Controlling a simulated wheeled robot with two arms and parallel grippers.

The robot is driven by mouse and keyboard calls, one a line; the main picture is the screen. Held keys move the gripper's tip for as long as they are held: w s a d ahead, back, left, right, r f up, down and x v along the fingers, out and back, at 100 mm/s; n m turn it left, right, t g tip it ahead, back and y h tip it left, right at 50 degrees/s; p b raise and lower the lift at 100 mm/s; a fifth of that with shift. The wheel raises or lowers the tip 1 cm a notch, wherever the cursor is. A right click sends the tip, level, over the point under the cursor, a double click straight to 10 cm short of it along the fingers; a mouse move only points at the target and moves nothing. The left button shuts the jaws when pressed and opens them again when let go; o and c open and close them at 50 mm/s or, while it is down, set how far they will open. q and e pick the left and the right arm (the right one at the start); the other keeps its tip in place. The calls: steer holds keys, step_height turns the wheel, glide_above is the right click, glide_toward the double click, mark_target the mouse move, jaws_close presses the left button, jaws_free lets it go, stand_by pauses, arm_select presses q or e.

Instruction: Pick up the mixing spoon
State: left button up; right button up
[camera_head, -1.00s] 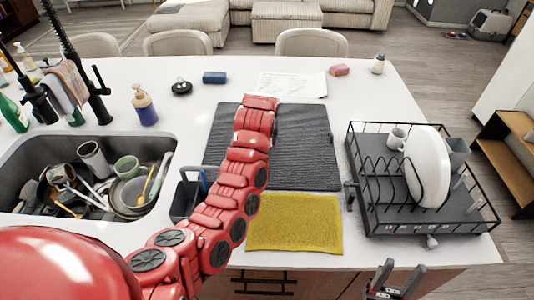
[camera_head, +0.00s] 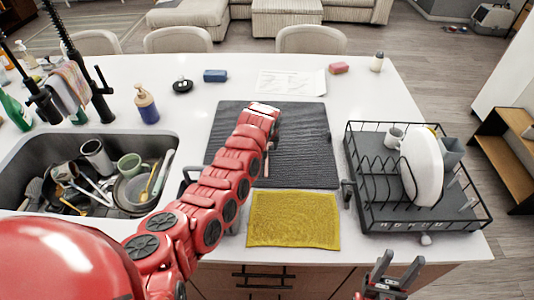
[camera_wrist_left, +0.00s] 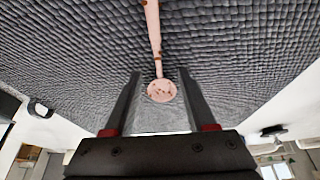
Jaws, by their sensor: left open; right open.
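The mixing spoon (camera_wrist_left: 161,90) shows in the left wrist view as a pale pinkish spoon with a round, spotted head and a long handle running up out of the picture. It appears against the dark textured mat (camera_wrist_left: 235,50). My left gripper (camera_wrist_left: 159,73) is open, with one finger on each side of the spoon's head and gaps between. My right gripper (camera_head: 398,264) is open and empty at the counter's front edge.
The dark mat (camera_head: 305,150) lies mid-counter, with a yellow cloth (camera_head: 293,220) in front. A dish rack (camera_head: 440,212) with a large white dish (camera_head: 422,165) stands right. The sink (camera_head: 30,150) at left holds dishes and utensils. A soap bottle (camera_head: 146,106) stands behind it.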

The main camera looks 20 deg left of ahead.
arm_select(q)
steer(key=shift+c, duration=0.2)
jaws_close()
steer(key=shift+r, duration=0.1)
